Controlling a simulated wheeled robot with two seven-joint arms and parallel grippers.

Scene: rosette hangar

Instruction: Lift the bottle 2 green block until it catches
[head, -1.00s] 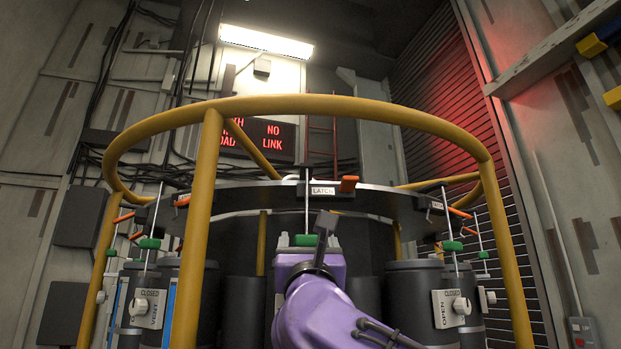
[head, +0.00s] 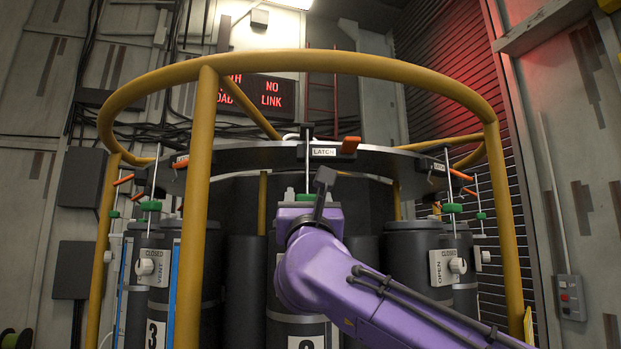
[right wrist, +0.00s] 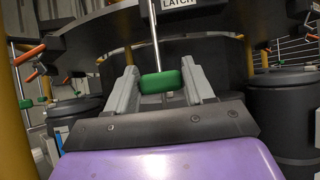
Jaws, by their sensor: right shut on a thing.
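The green block (head: 304,197) of the middle bottle sits on a thin upright rod (head: 308,168), just behind my right gripper in the head view. In the right wrist view the green block (right wrist: 160,82) lies between the two grey fingers of my right gripper (right wrist: 161,84), which is shut on it. The rod runs up from it past a black latch labelled LATCH (head: 323,152) with an orange lever (head: 350,145). The block is below the latch, apart from it. The middle bottle (head: 288,329) is mostly hidden by my purple arm; its number is cut off. My left gripper is not in view.
A yellow ring rail (head: 300,62) with posts (head: 196,200) surrounds the bottles. Other bottles with green blocks stand left (head: 150,206) and right (head: 452,208), with vent valves (head: 147,266). A dark curved plate (head: 250,156) carries the latches.

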